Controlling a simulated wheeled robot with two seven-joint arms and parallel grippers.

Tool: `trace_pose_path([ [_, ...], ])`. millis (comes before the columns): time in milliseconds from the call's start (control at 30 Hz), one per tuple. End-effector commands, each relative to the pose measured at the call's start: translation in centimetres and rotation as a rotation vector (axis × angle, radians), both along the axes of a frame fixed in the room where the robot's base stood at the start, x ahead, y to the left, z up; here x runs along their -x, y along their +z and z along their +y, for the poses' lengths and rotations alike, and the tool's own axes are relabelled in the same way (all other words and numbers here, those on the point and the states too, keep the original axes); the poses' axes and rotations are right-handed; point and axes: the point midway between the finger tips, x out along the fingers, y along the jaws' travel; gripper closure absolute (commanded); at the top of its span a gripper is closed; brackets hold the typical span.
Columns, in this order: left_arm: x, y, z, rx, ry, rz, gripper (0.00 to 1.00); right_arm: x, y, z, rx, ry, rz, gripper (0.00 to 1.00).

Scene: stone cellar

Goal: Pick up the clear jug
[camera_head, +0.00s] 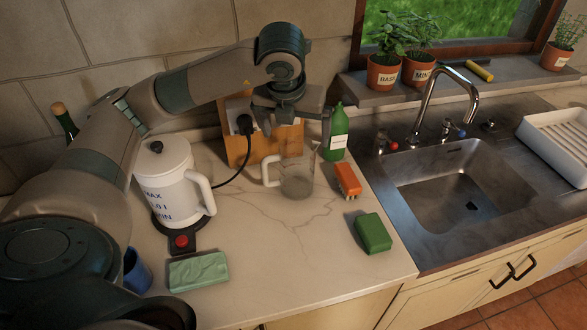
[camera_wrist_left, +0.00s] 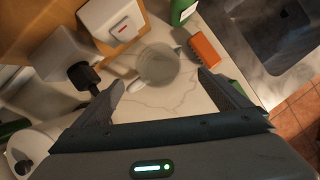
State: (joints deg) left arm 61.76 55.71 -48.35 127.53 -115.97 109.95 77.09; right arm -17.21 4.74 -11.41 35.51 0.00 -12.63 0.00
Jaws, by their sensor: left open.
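The clear jug (camera_head: 297,180) stands upright on the pale marble counter, with its pale handle on its left side. In the left wrist view the jug (camera_wrist_left: 158,62) appears just beyond the fingertips, roughly between them. My left gripper (camera_head: 297,138) is open and empty, above and behind the jug, with its fingers spread left and right. It also shows in the left wrist view (camera_wrist_left: 161,84). The fingers appear apart from the jug. My right gripper is not in view.
A white kettle (camera_head: 170,185) is left; a green sponge (camera_head: 373,233) lies in front. A wooden socket board (camera_head: 238,148) with plug and cord is behind. The sink (camera_head: 460,190) is right.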

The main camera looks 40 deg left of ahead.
Motion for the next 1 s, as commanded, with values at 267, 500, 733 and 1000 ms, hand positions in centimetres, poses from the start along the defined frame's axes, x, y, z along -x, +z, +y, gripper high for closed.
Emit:
trace_pose_path([
  [267, -1.7, -4.4, 0.8, -0.001, 0.002, 0.006, 0.04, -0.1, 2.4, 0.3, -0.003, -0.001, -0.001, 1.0],
  [500, -3.1, -7.7, 1.2, 0.0, 0.001, 0.002, 0.04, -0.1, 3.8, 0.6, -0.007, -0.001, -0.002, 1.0],
  [733, -3.4, -8.8, 1.3, 0.0, 0.0, -0.001, 0.04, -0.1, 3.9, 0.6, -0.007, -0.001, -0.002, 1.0],
  [1000, -3.4, -8.8, 1.3, 0.0, 0.001, 0.0, 0.04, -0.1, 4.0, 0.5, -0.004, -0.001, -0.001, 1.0],
])
